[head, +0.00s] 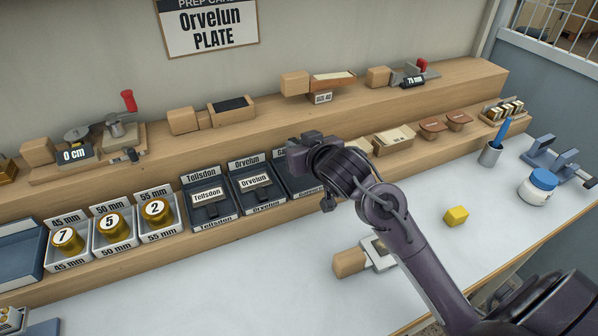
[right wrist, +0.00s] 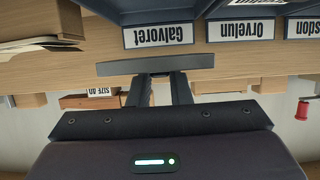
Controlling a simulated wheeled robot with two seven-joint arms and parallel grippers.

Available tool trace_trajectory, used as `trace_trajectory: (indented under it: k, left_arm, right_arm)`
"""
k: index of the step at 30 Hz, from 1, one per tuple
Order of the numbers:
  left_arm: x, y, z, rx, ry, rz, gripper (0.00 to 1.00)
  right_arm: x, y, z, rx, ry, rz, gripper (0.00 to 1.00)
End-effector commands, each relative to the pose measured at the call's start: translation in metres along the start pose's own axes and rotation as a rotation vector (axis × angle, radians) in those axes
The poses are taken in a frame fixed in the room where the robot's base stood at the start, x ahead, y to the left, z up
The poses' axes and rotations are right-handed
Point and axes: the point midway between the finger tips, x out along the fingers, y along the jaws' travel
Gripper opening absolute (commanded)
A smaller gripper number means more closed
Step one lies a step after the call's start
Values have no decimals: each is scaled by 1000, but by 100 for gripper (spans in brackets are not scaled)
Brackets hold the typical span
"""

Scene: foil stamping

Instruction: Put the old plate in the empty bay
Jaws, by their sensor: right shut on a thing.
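My right gripper (head: 308,146) is in front of the shelf by the third plate bay; the arm and hand hide much of that spot in the head view. In the right wrist view, the gripper (right wrist: 159,78) is shut on a dark flat plate (right wrist: 155,64), seen nearly edge-on. The Galvoret bay (right wrist: 160,34) is just past the plate there, and its inside is largely out of frame, so I cannot tell what it holds. The Tellsdon bay (head: 187,187) and Orvelun bay (head: 237,183) each hold a labelled plate. My left gripper is not in view.
White trays with brass weights (head: 112,229) stand left of the bays. An upper shelf with tools runs behind.

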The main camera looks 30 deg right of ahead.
Motion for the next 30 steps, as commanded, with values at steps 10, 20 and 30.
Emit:
trace_trajectory:
  k: [10, 20, 30]
  left_arm:
    - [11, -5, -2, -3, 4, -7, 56]
    - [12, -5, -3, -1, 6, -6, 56]
    - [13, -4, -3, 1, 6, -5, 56]
  right_arm:
    - [16, 0, 39, 0, -1, -1, 0]
    - [20, 0, 48, 0, 3, 0, 0]
    - [21, 0, 52, 0, 1, 0, 36]
